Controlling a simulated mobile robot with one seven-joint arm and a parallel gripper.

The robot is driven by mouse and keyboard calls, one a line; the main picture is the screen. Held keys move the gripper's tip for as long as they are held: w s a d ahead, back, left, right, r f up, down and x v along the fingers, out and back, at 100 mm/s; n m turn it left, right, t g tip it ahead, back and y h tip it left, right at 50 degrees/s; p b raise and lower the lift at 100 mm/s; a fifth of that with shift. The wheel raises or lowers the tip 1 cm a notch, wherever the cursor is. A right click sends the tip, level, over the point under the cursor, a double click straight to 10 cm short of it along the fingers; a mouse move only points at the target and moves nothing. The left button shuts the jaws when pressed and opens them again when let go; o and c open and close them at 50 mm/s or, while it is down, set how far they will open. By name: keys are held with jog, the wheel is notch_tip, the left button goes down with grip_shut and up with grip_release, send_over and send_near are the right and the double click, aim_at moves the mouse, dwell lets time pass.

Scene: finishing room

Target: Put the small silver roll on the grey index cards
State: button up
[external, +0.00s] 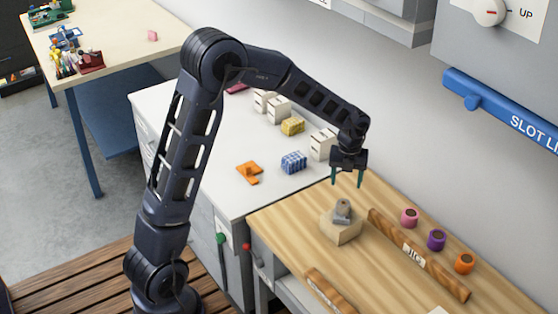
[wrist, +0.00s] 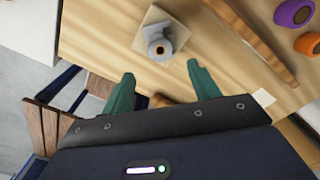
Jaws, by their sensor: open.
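The small silver roll (external: 342,210) sits on a pale beige block or stack (external: 341,232) on the wooden bench. In the wrist view the roll (wrist: 160,47) is just beyond my fingertips, and the pale stack (wrist: 148,19) shows under it. My gripper (external: 346,178) is open and empty, above the roll and apart from it; its green fingers also show in the wrist view (wrist: 160,72). No clearly grey cards stand out. A small pale flat piece (external: 437,311) is cut off at the bottom edge; I cannot tell whether it is the index cards.
A wooden bar marked JIG (external: 418,255) lies right of the roll. Beyond it stand pink (external: 410,218), purple (external: 436,240) and orange (external: 464,263) rolls. Another wooden piece (external: 330,292) lies at the front edge. A white counter (external: 215,135) holds boxes and a blue checked block (external: 293,162).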

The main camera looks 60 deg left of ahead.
jog(key=s+d+r+n+t, duration=0.2)
jog(key=s+r+n, duration=1.1)
jog(key=s+r, duration=0.45)
jog(key=s+r+n+t, duration=0.1)
jog(key=s+n+t, duration=0.1)
jog(key=s+n, duration=1.2)
jog(key=s, duration=0.7)
jog(key=shift+s+r+t, duration=0.25)
jog(key=shift+s+t, duration=0.05)
jog(key=shift+s, duration=0.05)
